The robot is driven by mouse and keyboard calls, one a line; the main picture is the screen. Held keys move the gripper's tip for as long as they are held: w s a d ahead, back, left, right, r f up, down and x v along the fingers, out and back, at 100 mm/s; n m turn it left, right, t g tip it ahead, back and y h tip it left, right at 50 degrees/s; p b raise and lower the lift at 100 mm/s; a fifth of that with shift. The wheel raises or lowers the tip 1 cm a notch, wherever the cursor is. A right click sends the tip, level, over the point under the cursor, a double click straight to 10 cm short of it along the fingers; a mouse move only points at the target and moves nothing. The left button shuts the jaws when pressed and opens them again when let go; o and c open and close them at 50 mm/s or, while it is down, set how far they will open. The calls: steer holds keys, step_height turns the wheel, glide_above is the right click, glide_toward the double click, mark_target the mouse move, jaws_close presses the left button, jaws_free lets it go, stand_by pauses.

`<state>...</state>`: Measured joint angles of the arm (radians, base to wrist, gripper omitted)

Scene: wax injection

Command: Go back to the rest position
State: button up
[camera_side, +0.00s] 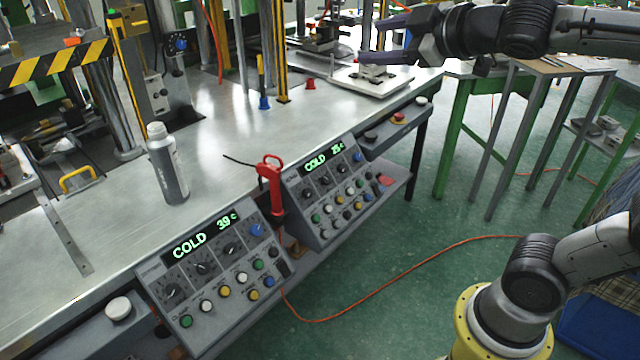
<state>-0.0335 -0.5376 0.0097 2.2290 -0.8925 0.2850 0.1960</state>
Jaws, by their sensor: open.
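My gripper (370,40) is at the upper right, its two dark fingers spread apart and pointing left. Nothing shows between the fingers. In the picture it lies just above a white plate (395,87) on the metal table, with a small grey part (376,73) on it. The lower finger overlaps the view of the grey part, and I cannot tell how far apart they are. My arm reaches in from the right edge.
The metal table (225,150) bears a grey-white bottle (168,165). Two control panels, reading COLD (215,270) and COLD (325,190), line its front, with a red-handled tool (270,180) between them. Striped press parts (55,62) stand at left. A green-legged table (455,135) stands at right.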

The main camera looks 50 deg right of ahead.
steer(key=s+a+f+m+g+y, duration=0.2)
steer(key=s+f+m+g, duration=0.4)
steer(key=s+f, duration=1.1)
steer(key=a+f+g, duration=0.1)
steer(key=g, duration=0.1)
steer(key=shift+a+f+g+y, duration=0.3)
steer(key=shift+a+g+y, duration=0.1)
